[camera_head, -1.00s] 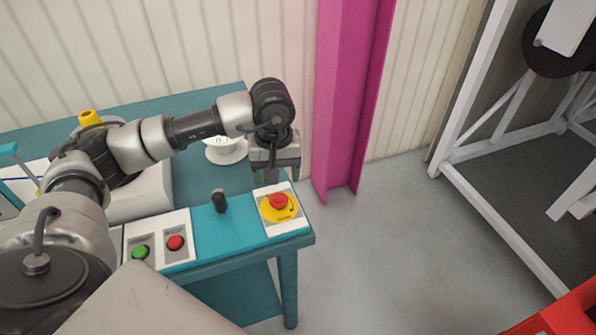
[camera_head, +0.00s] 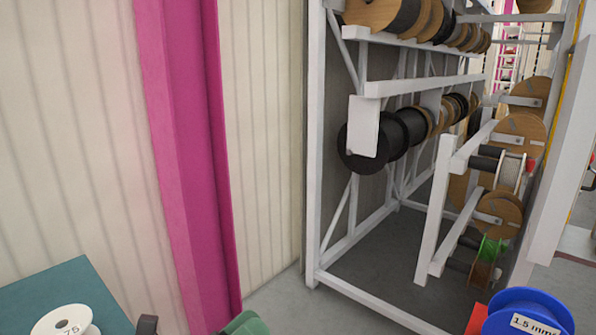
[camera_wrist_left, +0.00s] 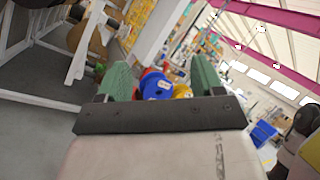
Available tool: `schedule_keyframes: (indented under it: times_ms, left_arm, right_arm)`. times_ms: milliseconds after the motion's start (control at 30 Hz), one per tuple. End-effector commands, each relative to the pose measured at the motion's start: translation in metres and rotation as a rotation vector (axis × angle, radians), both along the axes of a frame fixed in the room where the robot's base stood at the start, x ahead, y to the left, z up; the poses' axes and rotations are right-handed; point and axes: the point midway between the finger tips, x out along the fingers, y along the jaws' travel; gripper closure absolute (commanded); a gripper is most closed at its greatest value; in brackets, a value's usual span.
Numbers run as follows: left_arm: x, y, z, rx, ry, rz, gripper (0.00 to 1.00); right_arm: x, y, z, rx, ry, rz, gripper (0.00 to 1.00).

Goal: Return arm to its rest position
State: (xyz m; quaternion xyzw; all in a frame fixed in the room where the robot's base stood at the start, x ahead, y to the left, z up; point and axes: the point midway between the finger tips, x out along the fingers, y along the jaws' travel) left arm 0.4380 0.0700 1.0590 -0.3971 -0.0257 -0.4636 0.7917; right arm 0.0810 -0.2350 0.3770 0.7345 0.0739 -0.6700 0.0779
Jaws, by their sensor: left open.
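My left gripper (camera_head: 245,322) shows only as green finger pads at the bottom edge of the head view. In the left wrist view its two green fingers (camera_wrist_left: 162,70) stand wide apart with nothing held between them. A blue reel (camera_wrist_left: 156,87) and a yellow one (camera_wrist_left: 183,91) show in the background beyond the fingers. Most of my left arm is out of the head view. My right gripper is in neither view.
A teal bench (camera_head: 85,285) with a white reel (camera_head: 66,322) is at lower left. A magenta column (camera_head: 185,150) stands against the wall. A white rack (camera_head: 315,150) of cable reels fills the right. A blue reel (camera_head: 530,318) is at lower right.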

Motion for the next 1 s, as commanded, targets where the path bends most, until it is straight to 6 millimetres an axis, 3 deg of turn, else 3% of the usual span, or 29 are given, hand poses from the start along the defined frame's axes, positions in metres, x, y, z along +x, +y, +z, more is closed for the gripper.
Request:
schedule_keyframes:
  times_ms: [133, 200, 267, 400, 600, 900, 1000]
  left_arm:
    - [0.017, 0.052, -0.031, -0.468, 0.482, 0.213, 0.33]
    - [0.016, 0.077, -0.059, -0.679, 0.705, 0.319, 0.33]
    - [0.009, 0.097, -0.089, -0.854, 0.893, 0.420, 0.33]
    - [-0.030, 0.128, -0.161, -1.221, 1.289, 0.668, 0.33]
    - [-0.096, 0.140, -0.222, -1.529, 1.630, 0.956, 0.33]
    - [-0.191, 0.137, -0.262, -1.794, 1.947, 1.350, 0.33]
    - [-0.179, 0.136, -0.289, -1.782, 1.947, 1.357, 0.33]
  right_arm:
    - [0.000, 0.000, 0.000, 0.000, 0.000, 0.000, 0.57]
    - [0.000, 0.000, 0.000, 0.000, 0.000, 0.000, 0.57]
    - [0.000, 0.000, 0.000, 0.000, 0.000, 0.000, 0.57]
    - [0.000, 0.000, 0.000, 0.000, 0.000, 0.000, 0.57]
    - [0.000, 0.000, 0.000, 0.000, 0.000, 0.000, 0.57]
    - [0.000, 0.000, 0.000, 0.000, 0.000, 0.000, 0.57]
    - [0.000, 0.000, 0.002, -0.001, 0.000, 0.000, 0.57]
